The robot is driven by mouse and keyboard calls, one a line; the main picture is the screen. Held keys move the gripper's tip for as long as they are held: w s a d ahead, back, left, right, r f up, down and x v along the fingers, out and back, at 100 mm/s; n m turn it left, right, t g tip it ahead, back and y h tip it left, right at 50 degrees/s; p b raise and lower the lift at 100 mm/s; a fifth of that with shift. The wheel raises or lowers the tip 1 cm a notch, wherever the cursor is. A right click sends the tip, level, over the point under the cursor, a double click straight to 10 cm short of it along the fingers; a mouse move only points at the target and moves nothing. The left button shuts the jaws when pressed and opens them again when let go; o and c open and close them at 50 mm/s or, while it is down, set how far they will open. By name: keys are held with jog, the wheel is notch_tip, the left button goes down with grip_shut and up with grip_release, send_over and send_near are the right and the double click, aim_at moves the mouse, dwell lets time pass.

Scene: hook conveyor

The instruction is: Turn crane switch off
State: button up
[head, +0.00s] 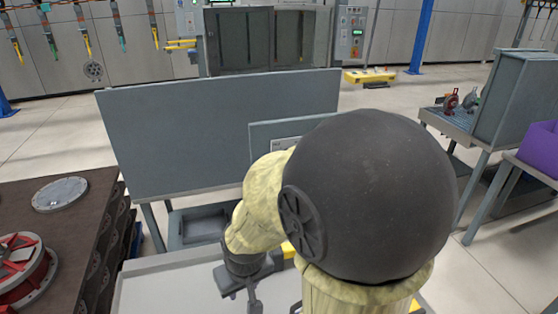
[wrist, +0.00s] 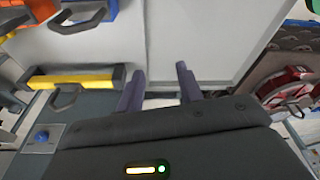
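I cannot make out a crane switch for certain in either view. A grey control box (head: 351,32) with small buttons and a display stands far off at the back, and its switches are too small to read. My gripper (wrist: 160,82) shows in the wrist view with its two dark fingers apart and nothing between them, over a pale surface. In the head view my gripper (head: 243,288) is low in the middle, above the grey worktop, partly hidden by my own arm. A blue knob (wrist: 42,136) shows at the left of the wrist view.
A grey-panelled workbench (head: 190,125) stands ahead. A dark pallet (head: 95,215) at the left carries a red flanged part (head: 20,268) and a metal disc (head: 60,194). A yellow-topped bar with a handle (wrist: 75,80) lies left of my fingers. A purple bin (head: 540,148) stands right.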

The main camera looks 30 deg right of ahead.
dwell(0.3)
jog(key=w+d+r+m+t+h+p, duration=0.2)
jog(key=w+d+m+t+p, duration=0.45)
jog(key=w+d, duration=0.85)
jog(key=s+d+r+m+t+h+p, duration=0.1)
jog(key=d+r+m+t, duration=0.1)
jog(key=d+t, duration=0.2)
jog(key=s+d+r+m+t+h+p, duration=0.1)
jog(key=d+t, duration=0.3)
jog(key=d, duration=0.4)
jog(key=shift+s+r+m, duration=0.25)
jog(key=shift+r+m, duration=0.45)
jog(key=shift+m, duration=0.05)
jog(key=shift+h+p, duration=0.3)
jog(key=p+x, duration=0.7)
jog(key=x, duration=1)
jog(key=shift+w+r+p, duration=0.2)
jog(key=shift+w+p, duration=0.05)
jog(key=shift+p, duration=0.05)
